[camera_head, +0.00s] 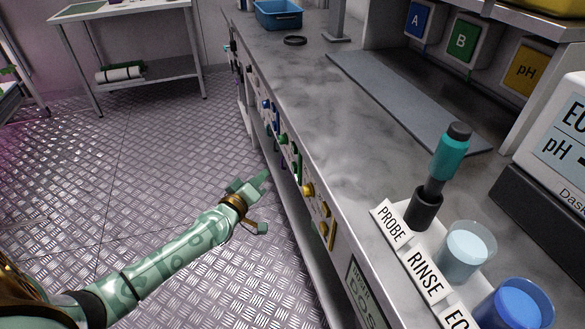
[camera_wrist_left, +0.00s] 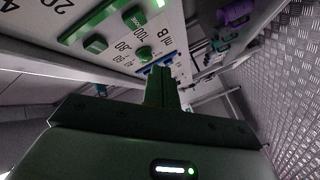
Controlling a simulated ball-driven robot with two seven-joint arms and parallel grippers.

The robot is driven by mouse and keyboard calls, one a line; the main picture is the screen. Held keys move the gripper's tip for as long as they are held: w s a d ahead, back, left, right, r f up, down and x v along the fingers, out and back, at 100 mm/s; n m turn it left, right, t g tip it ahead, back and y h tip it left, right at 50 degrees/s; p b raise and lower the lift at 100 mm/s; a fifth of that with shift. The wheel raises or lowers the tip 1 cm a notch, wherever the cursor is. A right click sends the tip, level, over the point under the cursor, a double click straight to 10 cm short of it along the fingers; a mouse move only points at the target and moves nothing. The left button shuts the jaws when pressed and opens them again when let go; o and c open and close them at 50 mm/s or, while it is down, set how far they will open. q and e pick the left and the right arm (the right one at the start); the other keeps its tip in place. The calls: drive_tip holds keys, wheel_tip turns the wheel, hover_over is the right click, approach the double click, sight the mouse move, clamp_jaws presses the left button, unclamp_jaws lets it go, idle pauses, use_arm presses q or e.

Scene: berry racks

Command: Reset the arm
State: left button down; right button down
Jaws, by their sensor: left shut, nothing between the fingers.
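My left arm reaches in from the lower left in the head view, patterned in pale green. Its gripper (camera_head: 262,178) is in the air beside the bench front, over the metal floor. In the left wrist view the two dark green fingers (camera_wrist_left: 161,84) are together with nothing between them. The bench front panel with knobs and sliders (camera_wrist_left: 125,42) lies beyond the fingertips; I cannot tell whether they touch it. My right gripper is not in view.
The bench top (camera_head: 305,85) holds a teal probe (camera_head: 449,152) in a black holder, a clear rinse cup (camera_head: 467,250) and a blue cup (camera_head: 515,306) at the right. A blue bin (camera_head: 278,14) stands at the far end. Open floor (camera_head: 150,170) lies left of the bench.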

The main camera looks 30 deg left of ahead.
use_arm(q)
drive_tip(key=shift+d, duration=0.1)
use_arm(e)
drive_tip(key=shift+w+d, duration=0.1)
